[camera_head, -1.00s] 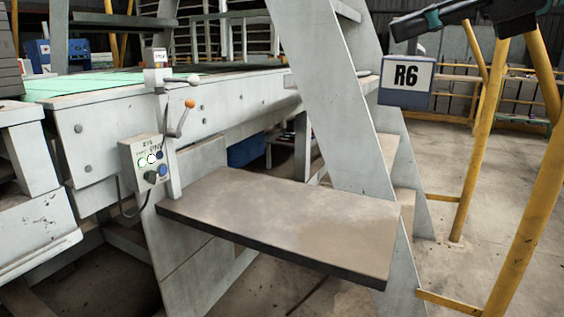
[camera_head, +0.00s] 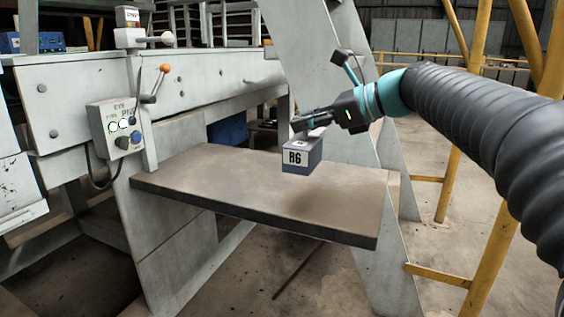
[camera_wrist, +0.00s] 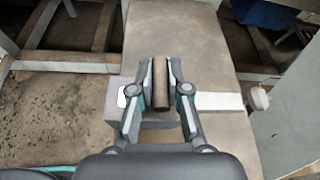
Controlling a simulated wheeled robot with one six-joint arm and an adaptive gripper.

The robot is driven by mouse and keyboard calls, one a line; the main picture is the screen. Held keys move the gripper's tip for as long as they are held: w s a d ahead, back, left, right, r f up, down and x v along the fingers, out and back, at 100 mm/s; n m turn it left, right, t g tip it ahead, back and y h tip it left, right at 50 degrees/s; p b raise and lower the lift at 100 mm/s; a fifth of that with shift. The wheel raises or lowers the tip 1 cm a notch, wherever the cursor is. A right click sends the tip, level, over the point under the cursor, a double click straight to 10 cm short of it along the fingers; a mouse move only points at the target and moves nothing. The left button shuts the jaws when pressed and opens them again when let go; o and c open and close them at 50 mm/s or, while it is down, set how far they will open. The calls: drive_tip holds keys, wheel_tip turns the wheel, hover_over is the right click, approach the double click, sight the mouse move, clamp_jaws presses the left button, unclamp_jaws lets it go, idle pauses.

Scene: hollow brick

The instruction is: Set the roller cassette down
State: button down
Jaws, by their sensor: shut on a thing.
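In the wrist view, the fingers (camera_wrist: 159,88) close on a brown bar-like grip (camera_wrist: 160,80). The grey cassette body (camera_wrist: 117,113) shows partly beneath them, and the shelf (camera_wrist: 185,30) lies below.
A control box (camera_head: 116,128) with buttons and an orange-knobbed lever (camera_head: 163,69) stand at the shelf's left. A slanted grey upright (camera_head: 308,40) rises behind the cassette. Yellow rails (camera_head: 505,225) stand at the right. The shelf's left and front parts are bare.

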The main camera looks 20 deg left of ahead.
drive_tip(key=shift+w+a+f+b, duration=0.4)
drive_tip(key=shift+w+a+f, duration=0.55)
drive_tip(key=shift+f, duration=0.55)
drive_tip(key=shift+w+a+f+b, duration=0.4)
drive_tip(key=shift+w+a+f, duration=0.4)
drive_tip(key=shift+a+f, duration=0.55)
drive_tip(key=shift+w+a+f+b, duration=0.4)
drive_tip(key=shift+w+a+f, duration=0.45)
drive_tip(key=shift+f, duration=0.8)
drive_tip(key=shift+r, duration=0.1)
drive_tip(key=c, duration=1.1)
unclamp_jaws()
drive_tip(key=shift+c, duration=0.2)
drive_tip(key=p+v, duration=0.1)
drive_tip(key=v, duration=1.1)
